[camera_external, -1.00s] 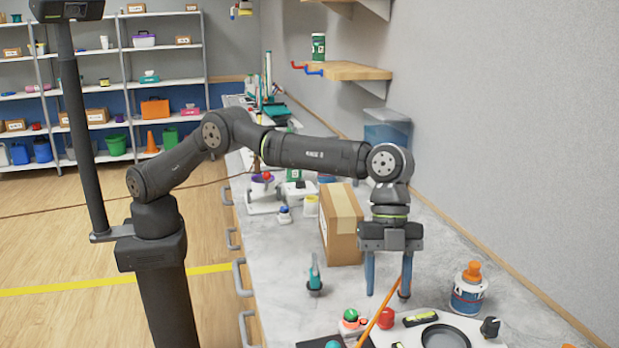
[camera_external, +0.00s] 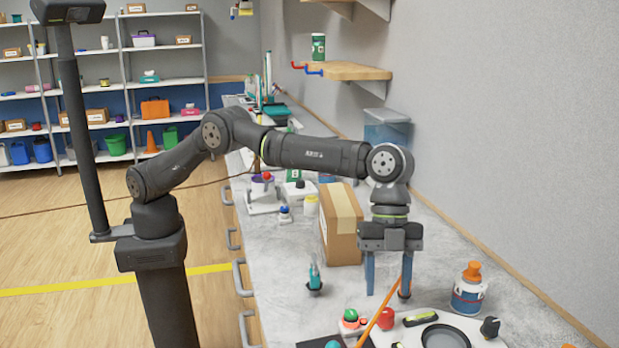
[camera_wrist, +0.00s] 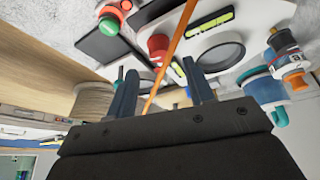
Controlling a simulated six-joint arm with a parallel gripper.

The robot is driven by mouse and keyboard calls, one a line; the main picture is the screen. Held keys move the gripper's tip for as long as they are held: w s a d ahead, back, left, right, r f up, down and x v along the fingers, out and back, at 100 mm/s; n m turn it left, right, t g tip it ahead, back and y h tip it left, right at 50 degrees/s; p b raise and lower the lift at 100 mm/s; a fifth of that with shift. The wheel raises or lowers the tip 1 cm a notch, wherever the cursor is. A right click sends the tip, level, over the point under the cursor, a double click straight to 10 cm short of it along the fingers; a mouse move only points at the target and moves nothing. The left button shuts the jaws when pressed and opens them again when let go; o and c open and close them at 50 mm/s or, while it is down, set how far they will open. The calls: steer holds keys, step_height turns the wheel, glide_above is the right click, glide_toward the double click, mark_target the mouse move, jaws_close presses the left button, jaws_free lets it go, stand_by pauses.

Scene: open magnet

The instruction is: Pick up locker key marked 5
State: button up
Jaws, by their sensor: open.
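I cannot make out a locker key marked 5 in either view. My gripper (camera_external: 388,294) hangs pointing down above the worktop, with its two blue fingers apart and nothing seen held between them. In the wrist view the gripper (camera_wrist: 160,72) also shows spread fingers. A thin orange rod or cord (camera_external: 378,325) slants up to the right finger in the external view. It crosses the gap between the fingers in the wrist view (camera_wrist: 176,50); whether it touches a finger is unclear.
A cardboard box (camera_external: 340,240) stands behind my gripper. A bottle with an orange cap (camera_external: 468,296) is to the right. A white panel with a red knob (camera_external: 386,319) and a dark ring (camera_external: 424,338) lies in front. A teal-handled tool (camera_external: 315,276) stands left on clear worktop (camera_external: 275,290).

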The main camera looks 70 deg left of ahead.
stand_by(0.4)
steer(key=shift+o, duration=1)
